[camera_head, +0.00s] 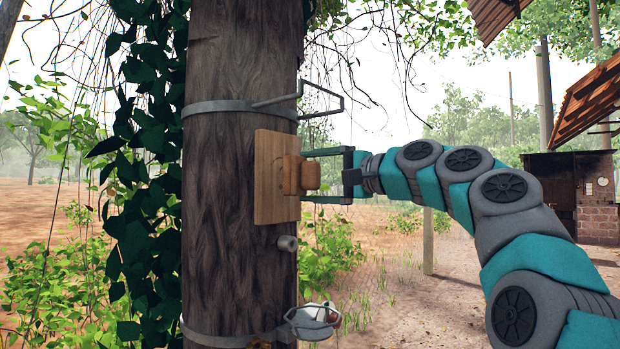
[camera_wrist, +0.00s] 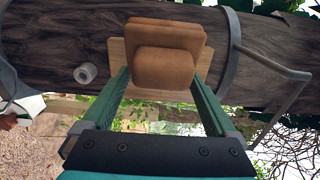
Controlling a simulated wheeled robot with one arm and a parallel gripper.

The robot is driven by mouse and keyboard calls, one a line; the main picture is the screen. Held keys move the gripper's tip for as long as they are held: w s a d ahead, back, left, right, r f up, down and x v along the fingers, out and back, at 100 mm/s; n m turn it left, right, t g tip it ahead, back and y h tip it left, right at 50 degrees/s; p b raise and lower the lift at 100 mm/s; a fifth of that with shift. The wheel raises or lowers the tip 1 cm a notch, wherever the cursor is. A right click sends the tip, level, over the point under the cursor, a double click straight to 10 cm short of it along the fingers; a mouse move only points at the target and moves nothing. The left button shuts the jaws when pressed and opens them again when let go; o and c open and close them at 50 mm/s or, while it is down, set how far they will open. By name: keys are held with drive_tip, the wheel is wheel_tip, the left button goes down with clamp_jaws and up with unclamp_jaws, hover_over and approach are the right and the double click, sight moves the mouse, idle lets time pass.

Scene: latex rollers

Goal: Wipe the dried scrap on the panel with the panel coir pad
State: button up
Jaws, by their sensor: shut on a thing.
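The panel (camera_head: 268,190) is a pale wooden board on the side of a tree trunk; its edge also shows behind the pad in the wrist view (camera_wrist: 117,52). The coir pad (camera_head: 307,175) is a brown, rounded two-tier block in front of the panel. My gripper (camera_head: 312,176) is shut on the pad, with a green finger on either side of it. In the wrist view the pad (camera_wrist: 163,68) sits between my fingertips (camera_wrist: 166,75) and hides most of the panel. The pad looks against or very close to the panel; contact is unclear. I cannot clearly make out the dried scrap.
Metal bands circle the trunk (camera_head: 225,240). A wire bracket (camera_head: 325,92) juts out above the panel. A grey peg (camera_head: 287,243) and a wire ring holding a white item (camera_head: 318,313) are below. Ivy (camera_head: 140,170) hangs at left. Open air lies right of the trunk.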

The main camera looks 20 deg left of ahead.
drive_tip(key=n+t+b, duration=0.5)
drive_tip(key=n, duration=0.1)
approach(277, 172)
drive_tip(key=shift+r+x, duration=0.1)
drive_tip(key=shift+x, duration=0.95)
drive_tip(key=shift+r+x, duration=0.15)
drive_tip(key=shift+x, duration=0.9)
drive_tip(key=shift+p+x, duration=0.4)
drive_tip(key=shift+x, duration=0.5)
drive_tip(key=shift+w+f, duration=0.1)
drive_tip(key=shift+f, duration=0.1)
